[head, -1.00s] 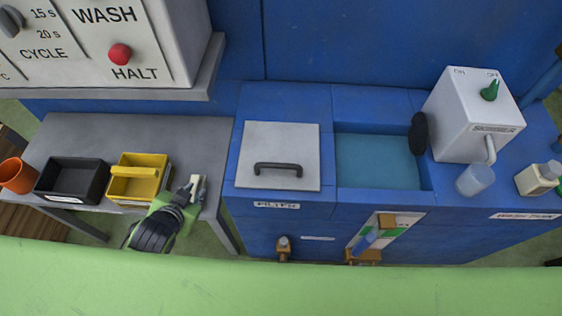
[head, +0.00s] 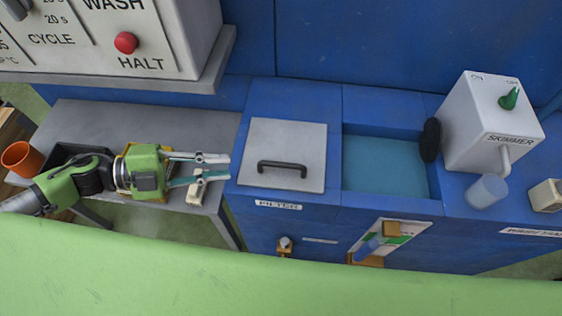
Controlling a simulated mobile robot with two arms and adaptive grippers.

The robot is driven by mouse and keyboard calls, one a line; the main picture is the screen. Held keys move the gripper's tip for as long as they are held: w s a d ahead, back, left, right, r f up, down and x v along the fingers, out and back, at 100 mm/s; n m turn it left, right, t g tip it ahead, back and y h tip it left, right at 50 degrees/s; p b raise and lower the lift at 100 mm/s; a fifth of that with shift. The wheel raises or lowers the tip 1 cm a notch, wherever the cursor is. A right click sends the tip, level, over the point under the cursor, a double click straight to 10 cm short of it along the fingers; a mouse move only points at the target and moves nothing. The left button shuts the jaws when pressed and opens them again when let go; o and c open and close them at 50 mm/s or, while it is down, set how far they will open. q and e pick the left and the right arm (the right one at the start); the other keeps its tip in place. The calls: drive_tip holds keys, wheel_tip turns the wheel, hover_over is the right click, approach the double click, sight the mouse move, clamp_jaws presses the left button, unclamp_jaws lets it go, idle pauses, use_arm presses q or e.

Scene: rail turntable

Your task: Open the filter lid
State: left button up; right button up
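The filter lid (head: 287,145) is a grey square plate lying flat and closed on the blue tank, left of the water basin. Its dark bar handle (head: 282,169) stands near the front edge, above a label reading FILTER (head: 278,205). My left gripper (head: 226,169) reaches in from the left over the grey side table. Its two fingers are apart, point right, and end just left of the lid, not touching the handle. I see nothing between the fingers. My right gripper is not in view.
A small white object (head: 196,193) lies below my fingers. The water basin (head: 385,167) and white skimmer box (head: 488,125) are right of the lid.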

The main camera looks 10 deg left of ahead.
sight(272, 165)
use_arm(q)
drive_tip(key=shift+s+d, duration=0.1)
drive_tip(key=shift+d, duration=0.25)
drive_tip(key=p+x, duration=0.2)
drive_tip(key=x, duration=1.1)
drive_tip(key=shift+f, duration=0.1)
clamp_jaws()
